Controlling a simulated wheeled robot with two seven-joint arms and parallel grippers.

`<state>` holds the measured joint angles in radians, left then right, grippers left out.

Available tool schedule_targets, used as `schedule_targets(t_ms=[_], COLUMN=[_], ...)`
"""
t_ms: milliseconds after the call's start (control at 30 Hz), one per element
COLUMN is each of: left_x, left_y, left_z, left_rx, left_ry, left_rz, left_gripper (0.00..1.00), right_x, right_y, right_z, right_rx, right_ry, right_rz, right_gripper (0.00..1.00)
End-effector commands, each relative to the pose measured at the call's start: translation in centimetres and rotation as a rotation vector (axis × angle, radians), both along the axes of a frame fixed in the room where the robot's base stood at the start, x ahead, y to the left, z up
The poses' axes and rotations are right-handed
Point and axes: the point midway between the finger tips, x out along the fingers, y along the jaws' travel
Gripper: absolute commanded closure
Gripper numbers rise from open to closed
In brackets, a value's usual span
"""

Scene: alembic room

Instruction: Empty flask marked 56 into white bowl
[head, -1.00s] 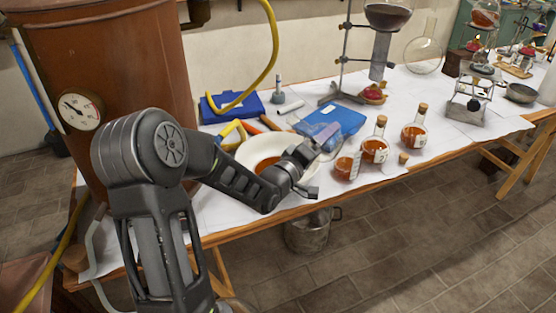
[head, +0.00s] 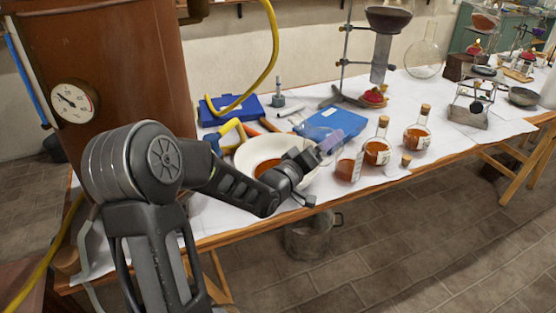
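A white bowl (head: 246,154) sits near the table's front, with orange-brown liquid showing inside. My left gripper (head: 329,146) is just right of the bowl, at the neck of an uncorked flask (head: 348,168) with orange liquid. The arm hides part of the bowl, and I cannot tell whether the fingers are closed on the neck. Two corked flasks of orange liquid, a middle one (head: 377,152) and a right one (head: 417,137), stand upright to its right. A loose cork (head: 406,160) is on the table. The number 56 is not readable on any label. My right gripper is not in view.
A blue case (head: 336,122) lies behind the flasks, and a metal stand (head: 345,62) with a red-topped item (head: 373,96) stands farther back. A copper vessel (head: 130,75) is at left. A metal pot (head: 308,236) is under the table.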

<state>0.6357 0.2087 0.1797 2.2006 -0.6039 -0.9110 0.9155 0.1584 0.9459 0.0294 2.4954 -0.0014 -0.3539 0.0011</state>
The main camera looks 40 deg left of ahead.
Motion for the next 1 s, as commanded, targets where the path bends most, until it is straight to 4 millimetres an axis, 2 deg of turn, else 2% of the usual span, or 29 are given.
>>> schedule_targets(t_ms=[33, 200, 567, 833, 1000], left_x=[0.0, 0.0, 0.0, 0.0, 0.0], left_y=[0.1, 0.3, 0.4, 1.1, 1.3], left_z=[-0.8, -1.4, -1.2, -2.5, -2.3], left_rx=[0.031, 0.136, 0.163, 0.312, 0.360], left_ry=[-0.003, -0.004, -0.001, -0.004, -0.002], left_rz=[0.000, -0.001, -0.001, 0.000, -0.001], left_gripper=[0.80, 0.80, 0.80, 0.80, 0.80], right_x=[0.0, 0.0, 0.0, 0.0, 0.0], right_y=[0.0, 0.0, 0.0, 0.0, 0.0], right_z=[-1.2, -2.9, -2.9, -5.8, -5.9], right_rx=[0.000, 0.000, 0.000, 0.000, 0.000], right_ry=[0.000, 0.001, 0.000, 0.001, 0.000], right_rz=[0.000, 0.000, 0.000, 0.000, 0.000], right_gripper=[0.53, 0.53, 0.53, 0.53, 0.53])
